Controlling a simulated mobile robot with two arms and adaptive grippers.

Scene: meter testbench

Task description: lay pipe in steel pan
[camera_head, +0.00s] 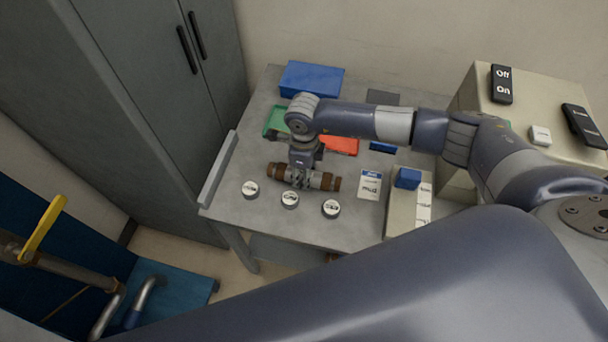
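The pipe (325,181), brown with grey middle parts, lies roughly level near the front of the grey table. My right gripper (301,180) points down at the pipe's middle from above, its fingers at the pipe. I cannot tell whether they are closed on it or whether the pipe touches the table. A small flat dark-grey piece (382,97) lies at the back of the table; I cannot tell if it is the steel pan. No other pan is clear. My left gripper is not in view.
The table (235,195) also holds a blue bin (312,78), a green tray (275,120), an orange-red tray (342,146), several round labelled discs (290,199) and a white card (370,185). A beige box with switches (540,95) stands right. Grey cabinets (150,90) stand left.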

